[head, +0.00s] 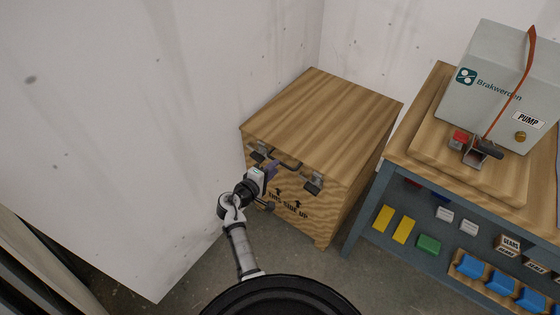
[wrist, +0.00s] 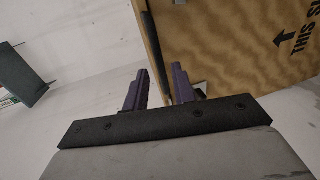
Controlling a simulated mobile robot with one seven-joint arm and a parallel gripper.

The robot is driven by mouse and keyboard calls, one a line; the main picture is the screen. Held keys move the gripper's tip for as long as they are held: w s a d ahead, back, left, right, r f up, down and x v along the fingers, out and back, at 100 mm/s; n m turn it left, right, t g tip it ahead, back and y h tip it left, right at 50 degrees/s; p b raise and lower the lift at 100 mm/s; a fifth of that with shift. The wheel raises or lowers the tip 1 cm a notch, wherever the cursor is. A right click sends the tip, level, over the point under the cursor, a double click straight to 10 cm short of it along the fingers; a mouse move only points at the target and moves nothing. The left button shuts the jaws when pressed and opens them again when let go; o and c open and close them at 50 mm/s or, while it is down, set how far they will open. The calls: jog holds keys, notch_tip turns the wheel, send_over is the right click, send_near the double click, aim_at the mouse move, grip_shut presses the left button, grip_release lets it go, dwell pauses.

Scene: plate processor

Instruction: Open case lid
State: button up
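A wooden case (head: 320,115) stands in the corner with its lid shut and flat. Its front carries a dark handle (head: 285,160), with a metal latch on the left (head: 257,153) and another on the right (head: 313,184). My gripper (head: 271,170) is at the front of the case, close to the handle and between the latches. In the wrist view its two purple fingers (wrist: 159,88) are apart with a gap between them. The case front (wrist: 235,45) lies beyond them, with a dark bar along its edge. I cannot tell whether the fingers touch the handle.
A workbench (head: 365,215) stands to the right of the case, holding a grey pump box (head: 500,80) and a small clamp-like fixture (head: 475,150). Colored blocks and bins sit on its lower shelf. White walls close in behind and to the left of the case.

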jog(key=shift+x, duration=2.4)
grip_shut()
